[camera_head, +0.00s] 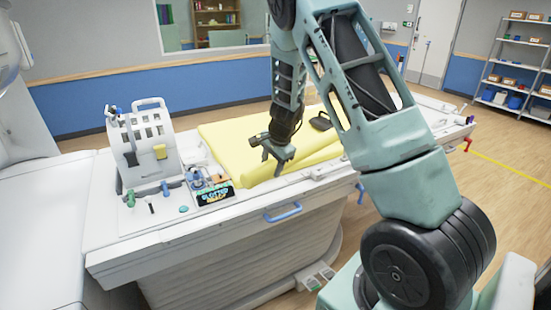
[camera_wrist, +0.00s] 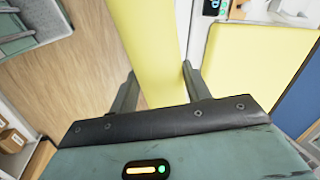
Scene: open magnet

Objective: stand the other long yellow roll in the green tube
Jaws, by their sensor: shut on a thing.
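A long yellow roll (camera_head: 316,160) lies along the near side of the yellow pad on the white table. My gripper (camera_head: 277,168) points down at the roll in the head view. In the wrist view the roll (camera_wrist: 150,40) runs between the two fingers of my gripper (camera_wrist: 158,88), which are shut on it. The head view does not clearly show whether the roll is lifted off the pad. I cannot make out a green tube for certain; a small green upright piece (camera_head: 130,198) stands at the table's left end.
The yellow pad (camera_head: 225,135) covers the middle of the table. A white slotted holder (camera_head: 145,135), a yellow block (camera_head: 160,152) and a dark tray of small things (camera_head: 212,190) crowd the left end. A blue handle (camera_head: 283,213) sticks out from the front edge.

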